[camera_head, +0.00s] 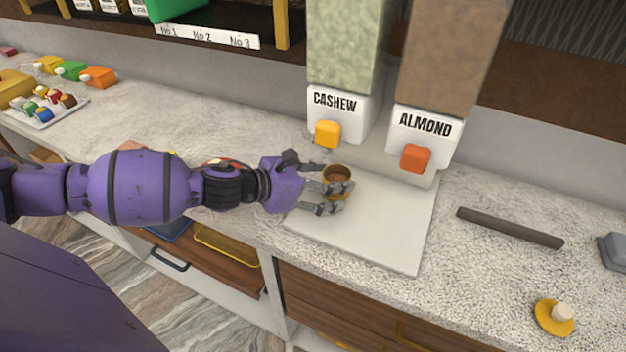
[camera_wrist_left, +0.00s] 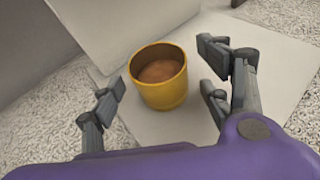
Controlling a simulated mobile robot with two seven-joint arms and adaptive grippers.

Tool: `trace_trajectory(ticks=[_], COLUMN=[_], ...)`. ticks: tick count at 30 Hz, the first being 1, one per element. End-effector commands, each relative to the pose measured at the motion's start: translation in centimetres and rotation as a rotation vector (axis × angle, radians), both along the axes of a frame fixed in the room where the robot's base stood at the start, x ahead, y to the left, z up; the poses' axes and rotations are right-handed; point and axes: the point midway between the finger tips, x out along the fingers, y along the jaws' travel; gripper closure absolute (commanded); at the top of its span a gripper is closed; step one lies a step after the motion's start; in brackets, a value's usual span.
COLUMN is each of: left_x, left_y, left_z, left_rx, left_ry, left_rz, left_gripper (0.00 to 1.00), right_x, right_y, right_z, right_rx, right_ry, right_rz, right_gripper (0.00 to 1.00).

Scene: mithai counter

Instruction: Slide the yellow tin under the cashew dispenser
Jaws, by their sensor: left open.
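The yellow tin (camera_head: 337,171) stands upright on the pale board in front of the dispensers, with brown contents inside. In the left wrist view the tin (camera_wrist_left: 160,84) sits between and just beyond my open fingers, with gaps on both sides. My left gripper (camera_head: 335,197) is open around the near side of the tin; it also shows in the left wrist view (camera_wrist_left: 165,90). The cashew dispenser (camera_head: 337,104) has a yellow-orange spout block and stands behind the tin, slightly to its left. My right gripper is not in view.
The almond dispenser (camera_head: 426,138) stands right of the cashew one. The pale board (camera_head: 385,235) has bare room to the right. A dark bar (camera_head: 510,228) and a yellow disc with a white knob (camera_head: 555,316) lie farther right. A tray of small coloured items (camera_head: 40,122) sits far left.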

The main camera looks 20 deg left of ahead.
Motion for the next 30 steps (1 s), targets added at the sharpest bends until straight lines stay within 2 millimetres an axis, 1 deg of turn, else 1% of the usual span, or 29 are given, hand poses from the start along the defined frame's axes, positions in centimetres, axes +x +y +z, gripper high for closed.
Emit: trace_trajectory(ticks=[9,18,24,30], left_x=[-3.6,-6.4,-7.7,-8.4], left_y=[2.7,4.9,5.9,6.4], left_z=[1.7,3.1,3.9,4.4], left_rx=[0.005,0.002,0.0,0.001], left_ry=[0.002,0.004,0.003,0.0], left_rz=[-0.001,0.0,0.001,0.0], left_gripper=[0.3,0.3,0.3,0.3], right_x=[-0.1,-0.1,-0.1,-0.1], right_y=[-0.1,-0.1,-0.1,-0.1], right_z=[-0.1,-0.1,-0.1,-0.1], right_rx=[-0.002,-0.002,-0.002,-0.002], right_ry=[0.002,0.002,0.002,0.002], right_rz=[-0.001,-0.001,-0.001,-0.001], right_gripper=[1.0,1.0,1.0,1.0])
